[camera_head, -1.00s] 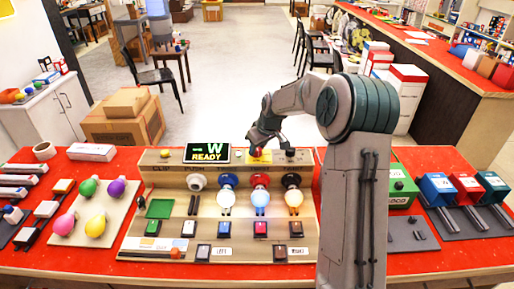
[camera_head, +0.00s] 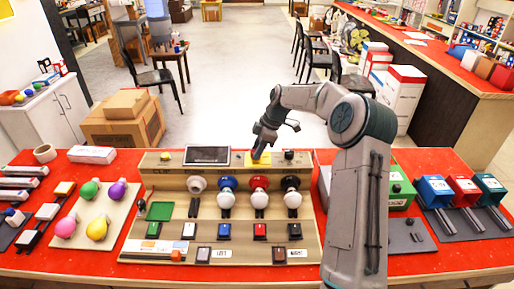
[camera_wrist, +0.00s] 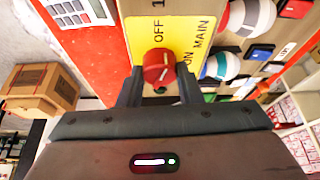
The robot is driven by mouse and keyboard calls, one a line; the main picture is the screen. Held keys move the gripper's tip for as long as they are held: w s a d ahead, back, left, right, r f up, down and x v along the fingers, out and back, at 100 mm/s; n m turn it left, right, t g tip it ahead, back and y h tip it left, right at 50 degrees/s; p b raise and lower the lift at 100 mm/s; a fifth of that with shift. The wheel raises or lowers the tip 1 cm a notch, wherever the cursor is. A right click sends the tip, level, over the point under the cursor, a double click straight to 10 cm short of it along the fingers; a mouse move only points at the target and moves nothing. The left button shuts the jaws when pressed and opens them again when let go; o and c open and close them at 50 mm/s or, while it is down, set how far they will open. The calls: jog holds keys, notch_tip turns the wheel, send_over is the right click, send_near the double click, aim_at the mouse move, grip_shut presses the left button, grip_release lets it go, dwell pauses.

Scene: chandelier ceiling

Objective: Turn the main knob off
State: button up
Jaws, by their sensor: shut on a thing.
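The main knob (camera_wrist: 157,66) is red and stands on a yellow plate (camera_wrist: 118,28) marked OFF, ON and MAIN in the wrist view. My gripper (camera_wrist: 158,80) has a finger on each side of the knob and is shut on it. In the head view my gripper (camera_head: 259,153) reaches down to the yellow plate (camera_head: 250,161) at the top of the wooden panel (camera_head: 165,183), and hides the knob there. The display (camera_head: 207,155) left of the plate is dark. The bulbs (camera_head: 259,199) below are white and unlit.
A small black knob (camera_head: 289,155) stands right of the plate. Coloured bulbs (camera_head: 97,228) lie on a board at left. Green, blue and red boxes (camera_head: 435,188) stand at right on the red table (camera_head: 90,262). The floor behind is partly clear.

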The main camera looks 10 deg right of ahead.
jog(key=shift+w+n+g+p, duration=0.1)
jog(key=shift+n+g+p, duration=0.45)
jog(key=shift+n, duration=1.05)
jog(key=o, duration=1)
jog(key=v, duration=1.4)
jog(key=shift+w+a+b, duration=0.15)
jog(key=shift+w+b, duration=0.05)
jog(key=shift+b, duration=0.15)
